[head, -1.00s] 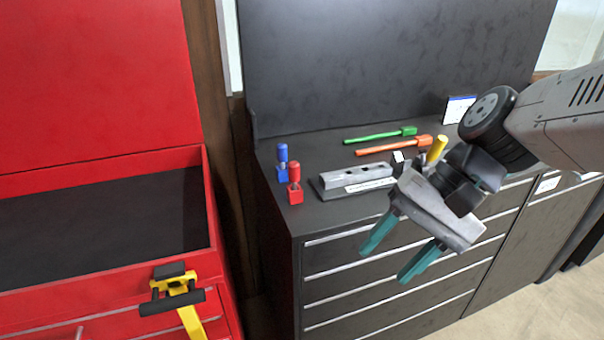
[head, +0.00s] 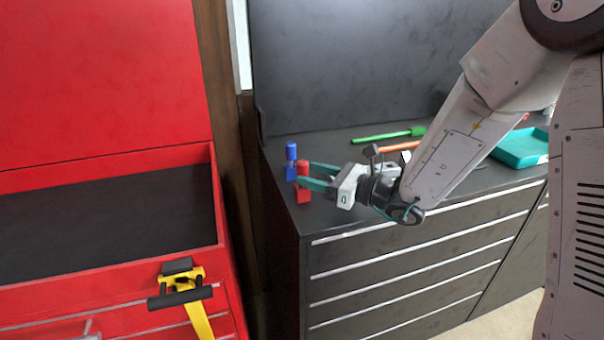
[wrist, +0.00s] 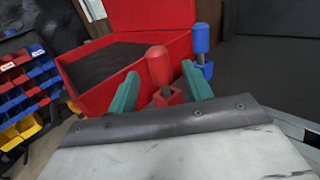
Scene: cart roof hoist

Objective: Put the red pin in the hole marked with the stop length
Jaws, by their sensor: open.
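The red pin (head: 303,170) stands upright in its red block at the left end of the dark cabinet top. It also shows in the wrist view (wrist: 159,68), between my fingers. My gripper (head: 304,176) is open, with its teal fingers reaching left around the red pin; I cannot tell whether they touch it. In the wrist view the fingers of my gripper (wrist: 160,88) stand on both sides of the pin. The grey block with holes is hidden behind my gripper and arm in the head view, so its marks cannot be read.
A blue pin (head: 291,152) stands in a blue block close behind the red one. A green tool (head: 388,135) and an orange tool (head: 398,147) lie farther back. A teal tray (head: 521,148) is at the right. A red chest (head: 110,280) with a yellow-handled part (head: 182,284) stands left, across a gap.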

